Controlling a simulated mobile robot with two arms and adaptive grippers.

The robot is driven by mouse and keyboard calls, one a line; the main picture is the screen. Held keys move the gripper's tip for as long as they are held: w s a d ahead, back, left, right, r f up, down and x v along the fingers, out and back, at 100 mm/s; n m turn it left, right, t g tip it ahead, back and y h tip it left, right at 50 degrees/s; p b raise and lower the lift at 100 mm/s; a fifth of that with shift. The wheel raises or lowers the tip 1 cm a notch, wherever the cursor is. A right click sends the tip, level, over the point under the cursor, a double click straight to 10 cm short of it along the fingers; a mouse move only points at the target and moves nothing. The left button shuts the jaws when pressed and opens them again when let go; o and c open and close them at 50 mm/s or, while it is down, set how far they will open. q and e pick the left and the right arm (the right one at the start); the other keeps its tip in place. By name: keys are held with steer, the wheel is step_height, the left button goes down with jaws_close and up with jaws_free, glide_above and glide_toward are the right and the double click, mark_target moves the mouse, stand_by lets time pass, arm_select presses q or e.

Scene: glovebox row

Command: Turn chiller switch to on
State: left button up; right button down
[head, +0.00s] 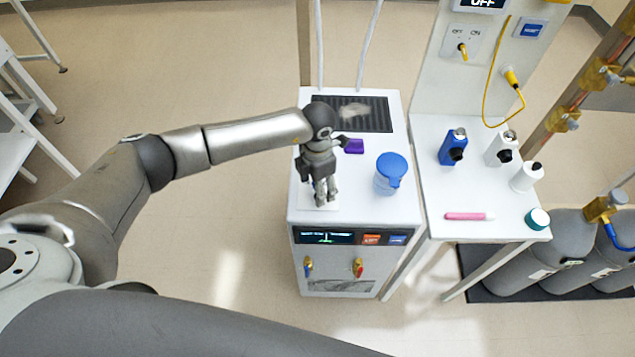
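A switch with a yellow lever (463,50) sits on a pale plate marked OFF and ON, on the upright white panel (435,75) at upper right. Its lever looks tilted; which mark it points at is hard to tell. A display (483,3) above it reads OFF, cut by the frame's top edge. The white chiller-like cabinet (300,215) stands in the middle, with a lit front display and two small valve handles. My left gripper (326,202) points down over the cabinet's top, left of and well apart from the switch. Its finger gap is unclear. My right gripper is out of view.
On the cabinet top are a blue-lidded jar (391,173), a purple block (354,146) and a dark vent (370,112). The right-hand shelf (440,190) holds bottles and a pink marker (467,216). Gas cylinders (555,245) stand right.

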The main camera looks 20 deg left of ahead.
arm_select(q)
steer(key=shift+c, duration=0.5)
steer(key=c, duration=0.9)
steer(key=m+b, duration=0.1)
steer(key=b, duration=0.1)
steer(key=m+b, duration=0.2)
steer(key=b, duration=0.1)
steer(key=shift+f, duration=0.25)
steer(key=shift+r+m+b, duration=0.25)
steer(key=shift+m+b, duration=1.25)
steer(key=shift+b, duration=0.05)
steer(key=o, duration=1)
steer(key=shift+r, duration=0.15)
step_height(320, 180, up, 12)
